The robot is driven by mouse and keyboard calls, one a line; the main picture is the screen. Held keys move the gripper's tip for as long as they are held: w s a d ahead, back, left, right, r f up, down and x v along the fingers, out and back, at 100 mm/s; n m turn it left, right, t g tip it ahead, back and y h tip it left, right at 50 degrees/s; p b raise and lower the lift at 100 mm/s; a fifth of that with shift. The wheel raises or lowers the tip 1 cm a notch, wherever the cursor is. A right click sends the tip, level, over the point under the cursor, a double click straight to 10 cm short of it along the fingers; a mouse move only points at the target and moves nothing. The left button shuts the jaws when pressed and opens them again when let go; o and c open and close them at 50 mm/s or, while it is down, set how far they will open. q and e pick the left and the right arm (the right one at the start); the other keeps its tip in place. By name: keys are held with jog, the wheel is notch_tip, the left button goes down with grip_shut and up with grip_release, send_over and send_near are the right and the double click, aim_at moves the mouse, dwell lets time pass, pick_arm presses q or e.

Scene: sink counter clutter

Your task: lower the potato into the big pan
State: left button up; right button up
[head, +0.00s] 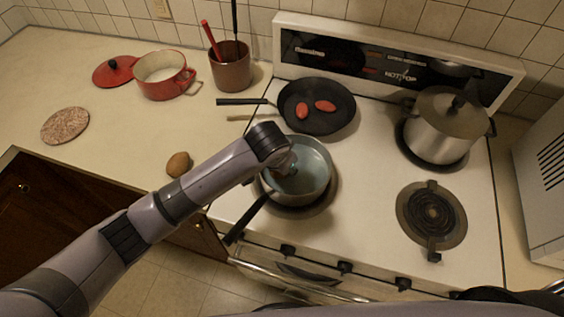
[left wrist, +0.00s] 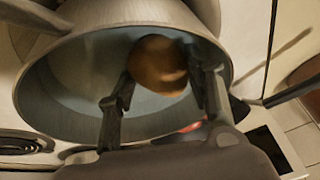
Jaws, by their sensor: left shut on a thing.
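The grey pan with a blue-grey inside (head: 318,172) stands on the front left burner, its dark handle pointing down and left. My left gripper (head: 290,170) reaches into its opening from the left, mostly hidden behind my arm. In the left wrist view, the gripper (left wrist: 160,90) is shut on a brown potato (left wrist: 158,62), held between its two fingers within the outline of the pan (left wrist: 75,75). I cannot tell whether the potato touches the pan's bottom. My right gripper is not in view.
A black skillet (head: 335,119) with two red items sits behind the grey pan. A lidded steel pot (head: 445,135) is at the back right. Another brown potato-like item (head: 178,164) lies on the counter near a red pot (head: 165,78).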

pick_arm(q)
jog(key=o, duration=1.4)
jog(key=shift+c, duration=0.2)
jog(key=v, duration=1.2)
jog(key=shift+s, duration=0.1)
